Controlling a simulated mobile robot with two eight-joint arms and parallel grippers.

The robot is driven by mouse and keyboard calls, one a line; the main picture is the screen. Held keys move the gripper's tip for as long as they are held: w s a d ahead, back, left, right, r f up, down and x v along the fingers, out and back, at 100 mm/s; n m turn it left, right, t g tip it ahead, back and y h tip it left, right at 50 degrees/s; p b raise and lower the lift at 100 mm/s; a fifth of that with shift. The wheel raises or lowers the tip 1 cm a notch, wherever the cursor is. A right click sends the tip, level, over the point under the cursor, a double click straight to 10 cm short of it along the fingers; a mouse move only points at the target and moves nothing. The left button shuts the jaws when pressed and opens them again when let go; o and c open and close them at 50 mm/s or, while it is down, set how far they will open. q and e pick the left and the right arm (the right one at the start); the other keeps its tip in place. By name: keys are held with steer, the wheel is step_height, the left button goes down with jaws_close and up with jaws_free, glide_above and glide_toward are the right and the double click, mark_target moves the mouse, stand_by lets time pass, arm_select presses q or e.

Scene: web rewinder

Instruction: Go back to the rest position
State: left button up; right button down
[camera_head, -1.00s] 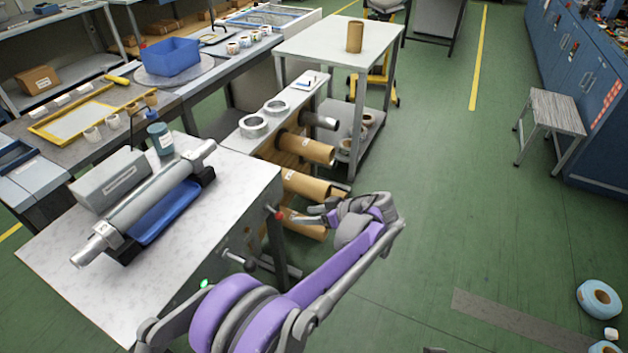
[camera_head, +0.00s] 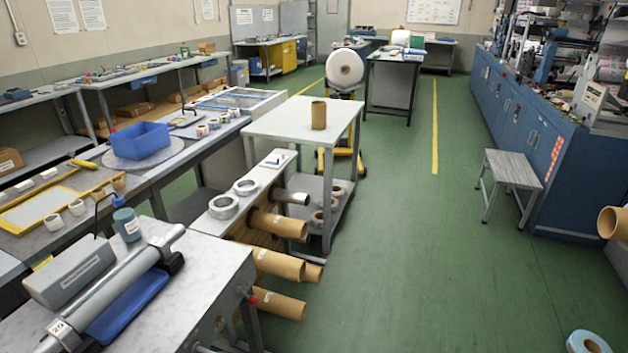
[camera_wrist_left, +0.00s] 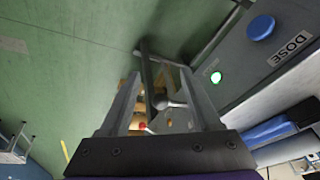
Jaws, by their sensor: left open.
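My left gripper (camera_wrist_left: 160,80) shows in the left wrist view. Its two grey fingers stand apart, open, with nothing seen held between them. Behind the fingers are a dark metal bar and a rounded knob. To their right is a grey panel (camera_wrist_left: 245,75) with a blue button (camera_wrist_left: 261,27), a lit green lamp (camera_wrist_left: 216,77) and a "DOSE" label. Neither gripper can be made out in the head view, and my right gripper is in no view.
At the lower left of the head view is a bench (camera_head: 215,270) with a roller (camera_head: 110,290). Cardboard cores (camera_head: 277,263) jut from a rack beside it. A white table (camera_head: 290,125) and a stool (camera_head: 512,170) stand farther off. The green floor (camera_head: 420,240) between is largely clear.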

arm_select(q)
steer(key=s+f+m+t+h, duration=0.1)
steer(key=s+f+m+h, duration=0.15)
steer(key=s, duration=0.55)
step_height(320, 180, up, 17)
steer(key=w+t+p, duration=0.1)
steer(key=w+p, duration=0.1)
steer(key=p, duration=1.3)
steer(key=shift+d+f, duration=0.15)
steer(key=shift+d, duration=0.25)
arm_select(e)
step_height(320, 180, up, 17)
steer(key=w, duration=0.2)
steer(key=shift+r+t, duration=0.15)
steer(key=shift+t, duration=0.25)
arm_select(q)
steer(key=shift+s+n+y, duration=0.15)
steer(key=shift+n+y, duration=0.1)
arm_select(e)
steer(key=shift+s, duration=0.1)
